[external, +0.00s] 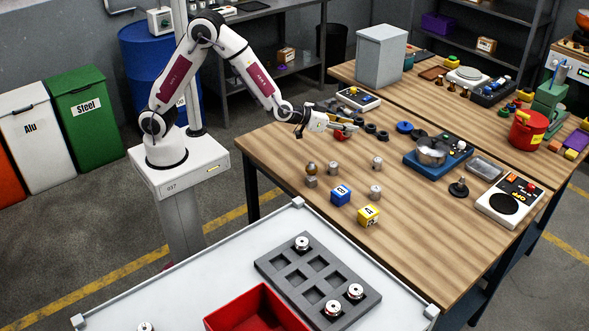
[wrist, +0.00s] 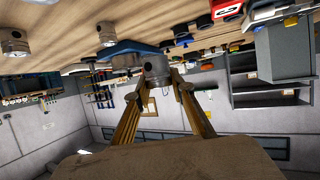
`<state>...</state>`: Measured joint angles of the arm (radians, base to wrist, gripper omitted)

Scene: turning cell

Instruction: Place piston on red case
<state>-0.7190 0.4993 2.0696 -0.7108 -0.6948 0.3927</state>
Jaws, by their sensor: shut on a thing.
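My gripper (external: 345,126) is over the far left part of the wooden table. In the wrist view its two bronze-coloured fingers (wrist: 158,88) are shut on a grey metal cylinder, the piston (wrist: 154,68), at their tips. In the external view the held piston is too small to make out clearly. The red case (external: 213,320) is an open box on the white table at the bottom, cut off by the picture edge. It is well apart from my gripper. Other pistons (external: 376,192) stand on the wooden table; two show upside down in the wrist view (wrist: 15,42).
A grey tray (external: 283,282) with square pockets holds several round metal parts beside the red case. Blue (external: 340,195) and yellow (external: 368,215) cubes stand near the wooden table's front. A blue scale with a metal bowl (external: 432,151) stands farther right. A gap separates the tables.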

